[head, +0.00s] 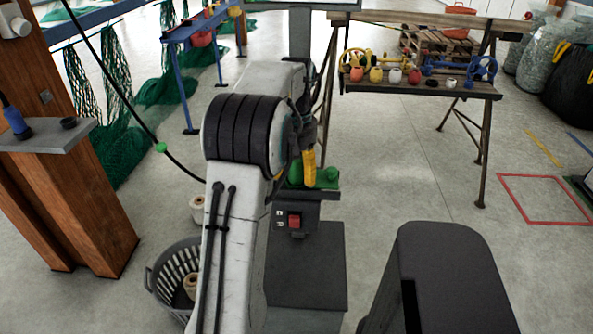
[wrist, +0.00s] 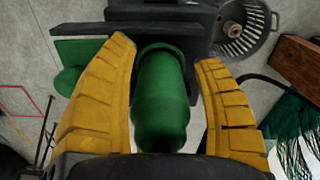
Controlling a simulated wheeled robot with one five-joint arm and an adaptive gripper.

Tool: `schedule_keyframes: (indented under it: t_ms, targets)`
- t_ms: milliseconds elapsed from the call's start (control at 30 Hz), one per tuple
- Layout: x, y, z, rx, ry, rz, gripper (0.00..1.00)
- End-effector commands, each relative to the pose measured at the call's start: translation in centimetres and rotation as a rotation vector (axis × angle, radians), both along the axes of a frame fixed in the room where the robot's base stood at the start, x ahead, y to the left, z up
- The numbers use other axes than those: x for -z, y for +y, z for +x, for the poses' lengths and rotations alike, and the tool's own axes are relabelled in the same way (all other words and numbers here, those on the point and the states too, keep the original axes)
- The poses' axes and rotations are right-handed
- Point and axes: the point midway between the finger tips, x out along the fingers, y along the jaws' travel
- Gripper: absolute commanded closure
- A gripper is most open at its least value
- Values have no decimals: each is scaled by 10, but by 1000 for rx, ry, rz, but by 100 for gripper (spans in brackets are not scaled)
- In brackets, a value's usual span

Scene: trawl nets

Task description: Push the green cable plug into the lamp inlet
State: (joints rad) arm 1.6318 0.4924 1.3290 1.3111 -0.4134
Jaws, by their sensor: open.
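The green plug (wrist: 160,95) lies between the two yellow fingers of my gripper (wrist: 168,85) in the wrist view. The fingers are open, with a gap on the right; the left finger is close to the plug's side. The plug's far end is by a dark grey stand (wrist: 200,30). In the head view one yellow finger of my gripper (head: 309,168) shows by the stand (head: 306,265); my arm hides most of the plug. A black cable (head: 110,78) with a green band runs down behind my arm. I cannot make out the lamp inlet for certain.
A green rounded part (head: 327,177) sits on the stand beside my gripper, above a red switch (head: 294,221). A blue plug (head: 16,122) is on a grey shelf (head: 45,140) at left. A grey basket (head: 172,272) stands on the floor.

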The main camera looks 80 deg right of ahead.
Motion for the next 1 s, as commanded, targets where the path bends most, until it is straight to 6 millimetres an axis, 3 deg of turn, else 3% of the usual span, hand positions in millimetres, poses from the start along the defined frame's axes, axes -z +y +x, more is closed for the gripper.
schedule_keyframes:
  t_ms: [267, 700, 1000]
  targets:
    - [-6, 0, 0, 0, 0, 0, 39]
    - [-71, -1, 0, 0, 0, -4, 39]
    - [-102, 0, 0, 0, 0, -2, 39]
